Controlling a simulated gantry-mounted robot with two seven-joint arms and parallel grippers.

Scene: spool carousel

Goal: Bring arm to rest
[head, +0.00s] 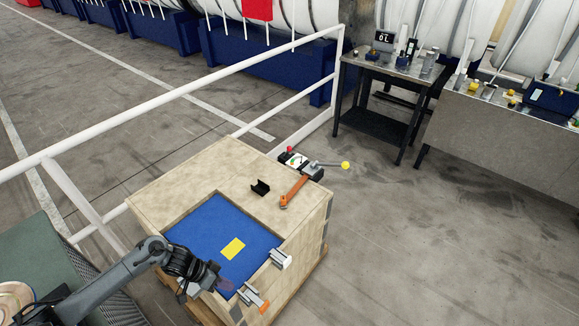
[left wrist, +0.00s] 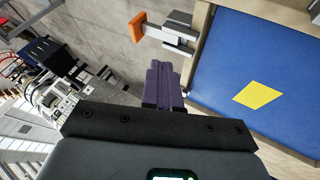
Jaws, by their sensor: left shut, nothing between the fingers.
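My left arm comes in from the left in the head view. Its gripper (head: 212,286) is over the near edge of the wooden crate (head: 158,200), by the blue panel (head: 205,232). In the left wrist view my left gripper's purple-grey fingers (left wrist: 163,86) are together with nothing between them. The blue panel (left wrist: 235,60) with a yellow rectangle (left wrist: 258,95) lies to their right, and an orange-ended clamp (left wrist: 150,30) is beyond the fingertips. My right gripper is in neither view.
Two clamps sit on the crate's near right edge, one grey (head: 280,258) and one with orange (head: 253,297). A black bracket (head: 260,187), an orange-handled tool (head: 293,192) and a lever with a yellow knob (head: 345,165) are at the back. A white railing (head: 190,88) runs behind.

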